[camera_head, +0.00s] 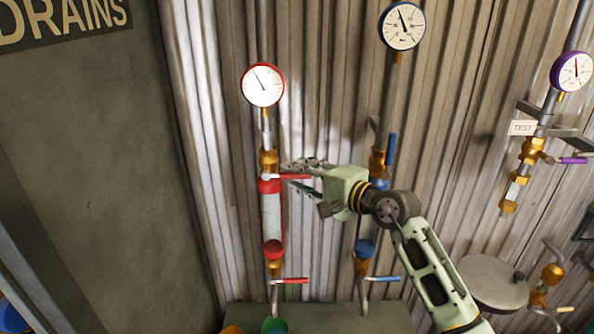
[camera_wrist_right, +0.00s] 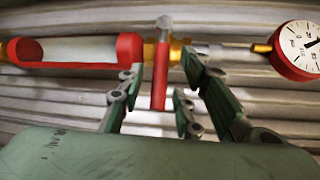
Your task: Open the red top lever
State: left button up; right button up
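The red top lever (camera_head: 294,177) is on the upper valve of the red riser pipe (camera_head: 271,215), below the red-rimmed gauge (camera_head: 263,85). It points right, across the upright pipe. My right gripper (camera_head: 303,175) reaches in from the right, with its fingers above and below the lever. In the right wrist view the lever (camera_wrist_right: 159,80) stands between the spread fingers of the gripper (camera_wrist_right: 163,88), with gaps on both sides. The gripper looks open and does not appear to touch the lever. My left gripper is not in view.
A lower red lever (camera_head: 291,281) is near the pipe's foot. To the right stands a blue riser with a blue gauge (camera_head: 402,26), an upright blue lever (camera_head: 391,149) and a lower blue lever (camera_head: 384,279). A corrugated wall (camera_head: 330,70) lies close behind the pipes.

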jog(key=shift+w+a+f, duration=0.1)
jog(key=shift+w+a, duration=0.25)
jog(key=shift+a, duration=0.05)
grip_shut()
dwell(0.4)
